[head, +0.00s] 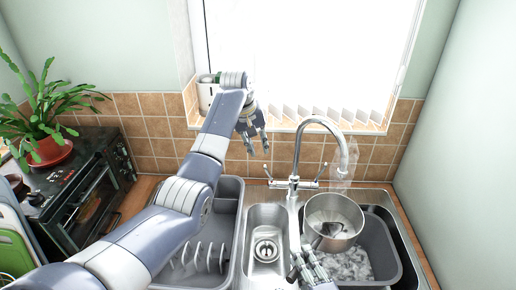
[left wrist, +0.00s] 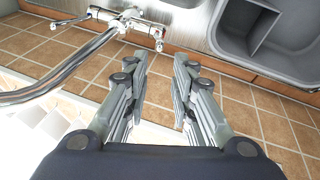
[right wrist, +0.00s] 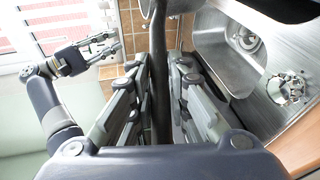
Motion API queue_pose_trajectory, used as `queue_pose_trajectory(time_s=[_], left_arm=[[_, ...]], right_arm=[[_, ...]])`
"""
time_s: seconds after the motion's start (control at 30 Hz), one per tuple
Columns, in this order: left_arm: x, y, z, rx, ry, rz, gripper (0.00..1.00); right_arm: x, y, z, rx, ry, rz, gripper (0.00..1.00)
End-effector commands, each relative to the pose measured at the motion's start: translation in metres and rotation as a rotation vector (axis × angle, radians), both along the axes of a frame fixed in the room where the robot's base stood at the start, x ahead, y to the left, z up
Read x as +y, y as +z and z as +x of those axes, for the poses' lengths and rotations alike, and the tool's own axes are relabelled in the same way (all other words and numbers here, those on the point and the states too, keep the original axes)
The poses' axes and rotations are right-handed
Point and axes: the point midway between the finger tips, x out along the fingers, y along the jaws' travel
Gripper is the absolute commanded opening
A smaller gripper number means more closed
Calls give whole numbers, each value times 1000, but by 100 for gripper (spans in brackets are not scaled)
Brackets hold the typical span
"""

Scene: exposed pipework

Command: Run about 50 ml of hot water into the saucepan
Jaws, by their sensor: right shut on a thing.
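The metal saucepan (head: 334,222) is under the tap spout, above the right basin; something pale shows inside it. My right gripper (head: 312,266) is shut on its dark handle (right wrist: 160,60), which stands between the fingers in the right wrist view. The chrome tap (head: 294,180) has a curved spout and two levers, a left one (head: 268,171) and a right one (head: 319,174). A faint translucent streak under the spout looks like water. My left gripper (head: 252,135) is open and empty near the window sill, up and left of the tap. The tap (left wrist: 130,22) also shows in the left wrist view.
A grey basin (head: 388,240) with foamy-looking water sits below the saucepan. A small steel sink bowl (head: 266,245) and a grey rack tray (head: 228,190) are left of it. A plant (head: 45,120) stands on a black oven (head: 90,190) at left. Tiles (head: 160,145) line the wall.

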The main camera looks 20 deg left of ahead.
Motion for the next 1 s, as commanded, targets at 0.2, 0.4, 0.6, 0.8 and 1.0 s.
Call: queue_pose_trajectory(time_s=[0.2, 0.4, 0.6, 0.8, 1.0], left_arm=[[22, -10, 0, -52, -135, 133, 0], [56, -24, -3, -121, -461, 434, 0], [75, -33, -10, -133, -845, 760, 0], [76, -42, -22, -90, -1260, 1077, 0], [60, -53, -39, -6, -1696, 1377, 0]], right_arm=[[0, 3, 1, -7, 1, 1, 0], [0, 3, 1, -7, 1, 1, 0], [0, 3, 1, -7, 1, 1, 0], [0, 3, 1, -7, 1, 1, 0], [0, 3, 1, -7, 1, 1, 0]])
